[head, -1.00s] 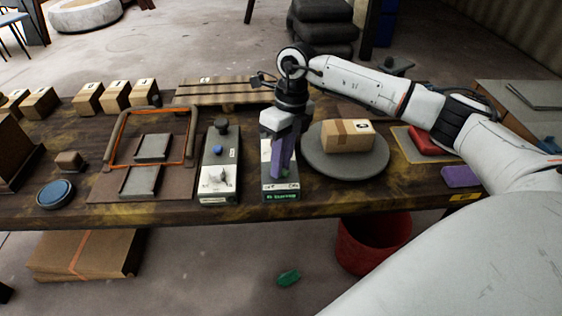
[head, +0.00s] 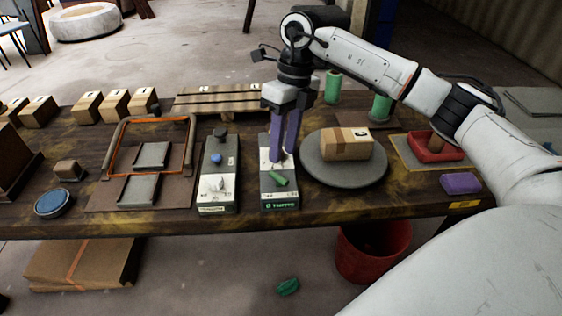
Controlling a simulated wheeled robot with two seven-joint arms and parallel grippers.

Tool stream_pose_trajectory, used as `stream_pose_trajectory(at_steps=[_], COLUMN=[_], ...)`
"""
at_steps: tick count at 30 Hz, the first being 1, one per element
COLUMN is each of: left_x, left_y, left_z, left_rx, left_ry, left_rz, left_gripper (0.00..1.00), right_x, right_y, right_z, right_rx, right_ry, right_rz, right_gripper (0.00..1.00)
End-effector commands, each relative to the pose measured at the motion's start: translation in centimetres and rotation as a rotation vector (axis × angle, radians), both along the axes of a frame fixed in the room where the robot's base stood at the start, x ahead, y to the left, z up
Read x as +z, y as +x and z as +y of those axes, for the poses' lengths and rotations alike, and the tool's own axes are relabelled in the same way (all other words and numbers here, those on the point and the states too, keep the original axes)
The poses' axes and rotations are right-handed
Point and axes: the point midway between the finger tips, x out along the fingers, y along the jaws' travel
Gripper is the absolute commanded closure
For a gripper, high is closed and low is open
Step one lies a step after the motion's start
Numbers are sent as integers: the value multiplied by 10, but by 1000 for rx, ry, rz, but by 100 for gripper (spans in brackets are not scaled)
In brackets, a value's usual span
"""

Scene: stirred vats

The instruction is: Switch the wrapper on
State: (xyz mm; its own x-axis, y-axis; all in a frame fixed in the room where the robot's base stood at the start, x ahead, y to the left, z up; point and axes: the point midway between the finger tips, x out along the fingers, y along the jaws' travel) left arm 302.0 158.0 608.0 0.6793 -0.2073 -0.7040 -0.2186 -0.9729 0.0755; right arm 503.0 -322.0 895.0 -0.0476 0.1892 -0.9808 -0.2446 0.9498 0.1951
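A round grey turntable (head: 377,176) carries a taped brown carton (head: 345,145). Left of it, and apart from it, lies a narrow grey control box (head: 281,200) with a green lever (head: 278,179) and a green label strip on its front edge. The lever slants down to the right; the label is too blurred to read surely. My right gripper (head: 283,156) is above the rear part of this box, its two purple fingers pointing down with a narrow gap between them. It holds nothing that I can see. My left gripper is not in view.
A second control box (head: 217,178) with blue and black knobs stands to the left, beside a frame with an orange edge (head: 152,117). A pallet (head: 220,97) and green cylinders (head: 332,88) are behind. A red tray (head: 436,154) and purple block (head: 460,183) are at right.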

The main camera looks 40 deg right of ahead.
Motion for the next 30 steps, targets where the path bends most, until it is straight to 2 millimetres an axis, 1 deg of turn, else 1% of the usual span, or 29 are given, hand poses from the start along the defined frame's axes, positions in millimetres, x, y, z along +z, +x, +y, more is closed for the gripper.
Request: stream_pose_trajectory(at_steps=[1,3,8,25,26,28,29,30], left_x=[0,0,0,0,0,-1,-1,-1], left_y=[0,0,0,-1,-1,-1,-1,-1], left_z=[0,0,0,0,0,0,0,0], left_rx=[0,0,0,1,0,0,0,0], left_ry=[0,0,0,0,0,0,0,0], left_rz=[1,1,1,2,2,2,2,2], left_gripper=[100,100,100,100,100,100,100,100], right_x=[9,18,29,29,28,21,16,9], right_y=[1,2,2,1,1,1,0,-1], right_z=[-2,-4,-6,-5,-3,10,19,36], right_rx=[-2,-2,-1,1,4,18,28,45], right_ry=[1,1,0,3,9,45,70,120], right_rz=[-4,-3,-1,1,1,1,1,0], right_gripper=[67,67,67,67,67,67,67,67])
